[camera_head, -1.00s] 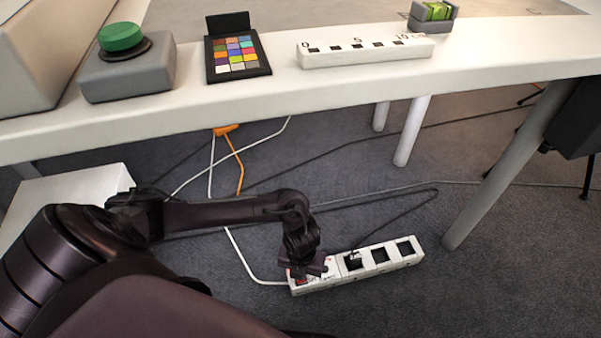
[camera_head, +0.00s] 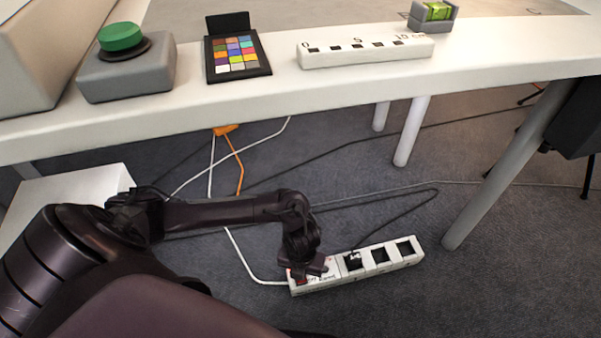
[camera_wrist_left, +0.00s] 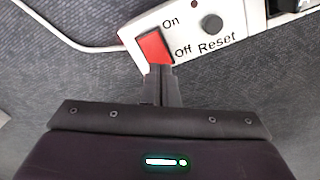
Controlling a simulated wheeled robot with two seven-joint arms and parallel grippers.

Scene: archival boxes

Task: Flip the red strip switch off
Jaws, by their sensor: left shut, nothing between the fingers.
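The white power strip (camera_head: 380,263) lies on the grey floor below the table. In the left wrist view its end (camera_wrist_left: 205,35) shows a red switch (camera_wrist_left: 154,46) beside the printed words On and Off and a round Reset button (camera_wrist_left: 211,25). My left gripper (camera_head: 312,272) is over the switch end of the strip. In the left wrist view my left gripper (camera_wrist_left: 160,72) is shut and empty, its tips at the Off edge of the red switch. I cannot tell whether they press on it. My right gripper is not in view.
A black plug (camera_head: 353,260) sits in one socket of the strip. Cables cross the floor around it. A table leg (camera_head: 490,180) stands to the right, and the tabletop edge (camera_head: 300,95) runs above. A white box (camera_head: 70,195) is at the left.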

